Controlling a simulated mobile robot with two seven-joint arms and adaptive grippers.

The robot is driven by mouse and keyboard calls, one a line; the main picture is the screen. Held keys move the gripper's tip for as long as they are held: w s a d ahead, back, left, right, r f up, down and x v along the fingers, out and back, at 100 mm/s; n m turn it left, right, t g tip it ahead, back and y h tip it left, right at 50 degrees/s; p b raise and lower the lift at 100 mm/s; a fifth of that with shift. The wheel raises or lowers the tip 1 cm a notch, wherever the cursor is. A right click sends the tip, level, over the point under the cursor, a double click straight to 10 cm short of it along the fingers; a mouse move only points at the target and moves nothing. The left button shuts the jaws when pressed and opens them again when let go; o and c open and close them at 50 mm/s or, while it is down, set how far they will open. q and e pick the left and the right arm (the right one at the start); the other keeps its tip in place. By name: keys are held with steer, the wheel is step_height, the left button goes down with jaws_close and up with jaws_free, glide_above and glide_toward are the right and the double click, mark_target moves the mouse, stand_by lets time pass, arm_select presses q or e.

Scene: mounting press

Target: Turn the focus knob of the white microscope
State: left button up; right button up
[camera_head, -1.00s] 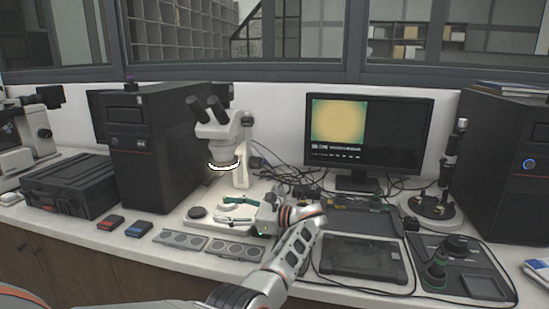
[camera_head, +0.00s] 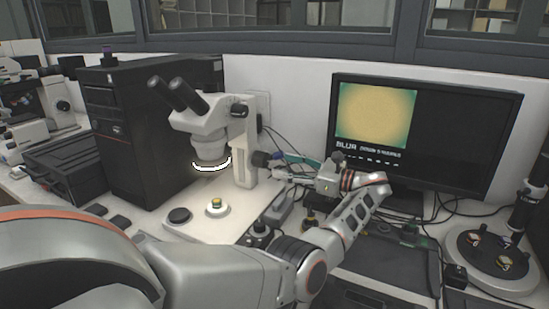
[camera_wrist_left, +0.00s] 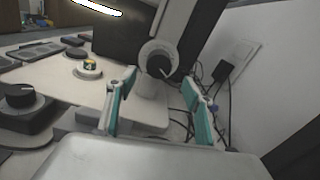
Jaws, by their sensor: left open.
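The white microscope (camera_head: 207,125) stands upright on its pale base plate, left of the monitor, with a lit ring under its head. Its dark round focus knob (camera_head: 262,159) sits on the right side of the column. In the left wrist view the focus knob (camera_wrist_left: 158,64) shows ahead, roughly in line with the space between the two teal fingers. My left gripper (camera_head: 283,166) is open and empty to the right of the knob, pointing at it. The wrist view shows the open left gripper (camera_wrist_left: 160,84) with no visible contact on the knob. My right gripper is not in view.
The monitor (camera_head: 425,135) shows a yellow disc and the word BLUR. A black computer tower (camera_head: 140,135) stands left of the microscope. A small sample (camera_head: 216,203) sits on the base plate beside a dark disc (camera_head: 179,216). Cables run behind my gripper.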

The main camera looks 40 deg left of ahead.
mark_target(267, 161)
arm_select(q)
steer(key=p+x, duration=0.1)
steer(key=x, duration=0.5)
steer(key=shift+s+r+p, duration=0.15)
steer(key=shift+s+p, duration=0.1)
steer(key=shift+p, duration=0.15)
steer(key=shift+s+a, duration=0.15)
steer(key=shift+a, duration=0.45)
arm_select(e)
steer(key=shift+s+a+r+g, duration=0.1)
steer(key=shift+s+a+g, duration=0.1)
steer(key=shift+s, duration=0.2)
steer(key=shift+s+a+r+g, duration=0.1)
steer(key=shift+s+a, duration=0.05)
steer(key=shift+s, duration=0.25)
arm_select(q)
steer(key=c, duration=1.1)
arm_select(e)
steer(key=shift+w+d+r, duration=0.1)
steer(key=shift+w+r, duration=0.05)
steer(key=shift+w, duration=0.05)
